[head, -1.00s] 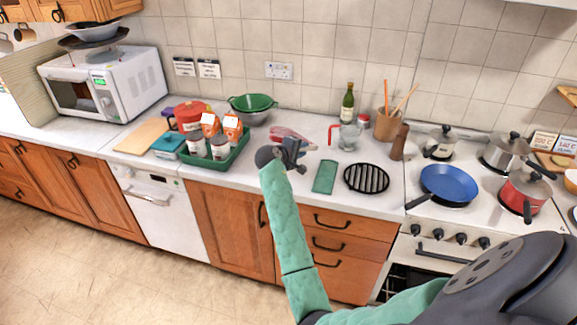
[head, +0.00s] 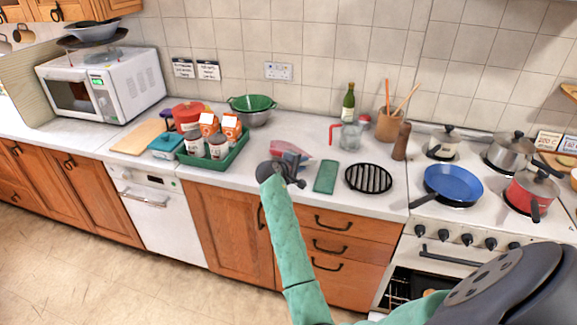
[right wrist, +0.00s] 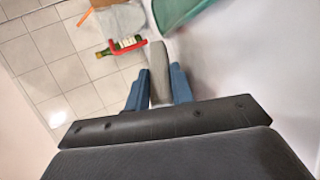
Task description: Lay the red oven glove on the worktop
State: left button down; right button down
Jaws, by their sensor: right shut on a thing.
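The red oven glove (head: 284,147) shows in the head view as a small red and greyish patch just beyond my right gripper (head: 291,161), over the middle of the worktop (head: 235,178). The gripper and wrist hide part of it. In the right wrist view, the two blue-grey fingers are closed on a flat grey piece (right wrist: 160,66), which appears to be part of the glove. I cannot tell whether the glove touches the worktop. My left gripper is not in view.
A folded green cloth (head: 325,177) and a black round trivet (head: 368,178) lie right of the gripper. A red-handled glass jug (head: 349,136) stands behind them. A green tray (head: 235,150) with cartons and jars stands left. The hob with pans is further right.

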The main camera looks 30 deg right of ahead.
jog(key=shift+f, duration=0.1)
jog(key=c, duration=1.4)
grip_release()
jog(key=shift+o, duration=0.2)
jog(key=shift+p+v, duration=1.25)
jog(key=shift+v, duration=1.3)
jog(key=shift+p+v, duration=0.5)
jog(key=shift+v, duration=0.95)
